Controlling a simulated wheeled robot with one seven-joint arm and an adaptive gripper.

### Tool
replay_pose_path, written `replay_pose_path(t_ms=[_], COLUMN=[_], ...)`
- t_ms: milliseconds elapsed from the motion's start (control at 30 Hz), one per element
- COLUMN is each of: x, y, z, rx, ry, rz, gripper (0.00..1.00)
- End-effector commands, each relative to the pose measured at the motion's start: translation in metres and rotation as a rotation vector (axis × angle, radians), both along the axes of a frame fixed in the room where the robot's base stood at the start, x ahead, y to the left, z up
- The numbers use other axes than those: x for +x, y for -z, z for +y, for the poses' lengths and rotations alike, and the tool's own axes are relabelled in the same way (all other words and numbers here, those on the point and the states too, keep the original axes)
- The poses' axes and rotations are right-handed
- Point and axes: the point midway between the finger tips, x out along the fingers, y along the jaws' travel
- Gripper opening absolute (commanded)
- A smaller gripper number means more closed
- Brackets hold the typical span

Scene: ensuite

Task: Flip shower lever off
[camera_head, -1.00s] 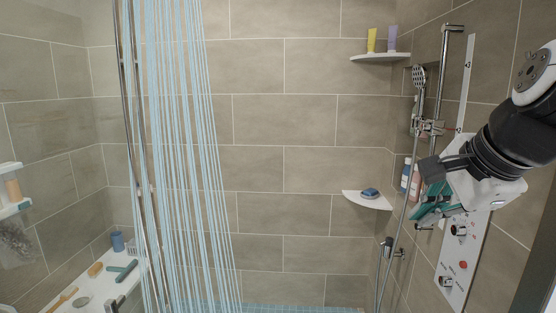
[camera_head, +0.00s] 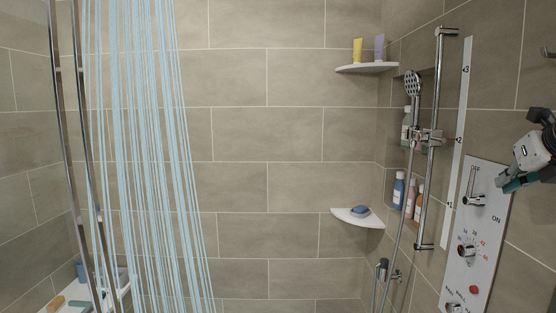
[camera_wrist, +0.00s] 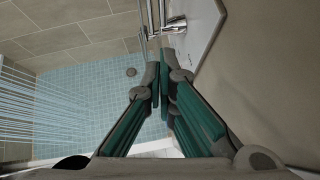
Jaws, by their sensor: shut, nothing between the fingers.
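The white control panel (camera_head: 490,178) on the right wall carries a chrome shower lever (camera_head: 474,190) near its top. Blue-white water streams (camera_head: 140,150) fall at the left. My gripper (camera_head: 507,186) is just right of the panel's upper part, apart from the lever in the picture. In the wrist view its green fingers (camera_wrist: 160,70) are shut and empty. Beyond the tips is a chrome fitting (camera_wrist: 174,25) on the panel (camera_wrist: 200,35), probably the lever.
A temperature knob (camera_head: 467,250) and a red button (camera_head: 474,290) sit lower on the panel. Left of it are a riser rail (camera_head: 432,150) with a hand shower (camera_head: 412,85), and a corner shelf (camera_head: 370,222). The tiled floor (camera_wrist: 85,110) is open.

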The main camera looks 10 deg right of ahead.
Motion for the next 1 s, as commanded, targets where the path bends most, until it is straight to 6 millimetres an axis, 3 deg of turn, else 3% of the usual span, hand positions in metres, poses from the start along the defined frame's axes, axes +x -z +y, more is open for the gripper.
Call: replay_pose_path(t_ms=[300, 600, 1000], x=[0.045, 0.076, 0.081], y=[0.041, 0.035, 0.035], z=[-0.019, -0.034, -0.036], rx=[0.002, 0.0, -0.001], ry=[-0.002, -0.002, -0.001], rz=[0.002, 0.001, 0.002], gripper=[0.0, 0.0, 0.0])
